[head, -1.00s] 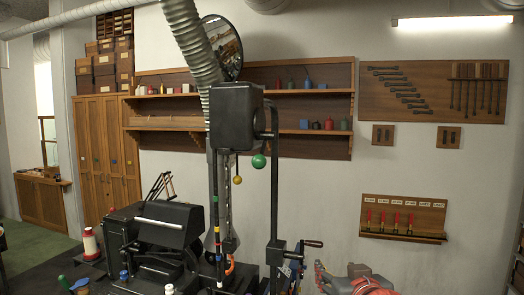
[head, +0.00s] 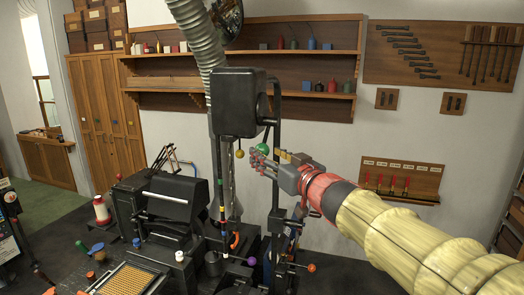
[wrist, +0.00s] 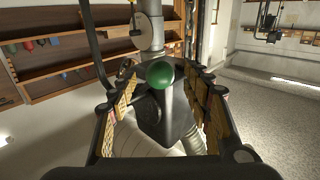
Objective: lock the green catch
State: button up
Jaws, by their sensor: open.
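The green catch appears as a green ball (head: 264,149) just below and right of the black box on the tall machine. In the wrist view the green ball (wrist: 160,74) sits in the middle, between the two rows of finger pads, in front of a dark housing. My gripper (head: 260,158) reaches in from the right at the ball. The wrist view shows my gripper (wrist: 162,88) open, its fingers on either side of the ball with gaps. I cannot tell how far the ball is within the fingers. The ball's mounting is mostly hidden.
A black box (head: 238,102) stands above the ball, and a dark upright post (head: 276,195) is close by. A small yellow ball (head: 239,153) hangs to the left. Below are an orange hook (head: 235,241) and a red-knobbed lever (head: 311,268). Wall shelves (head: 315,60) are behind.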

aim_at(266, 136)
jog(key=shift+x, duration=1.95)
jog(key=shift+c, duration=0.3)
jog(key=c, duration=1.1)
grip_shut()
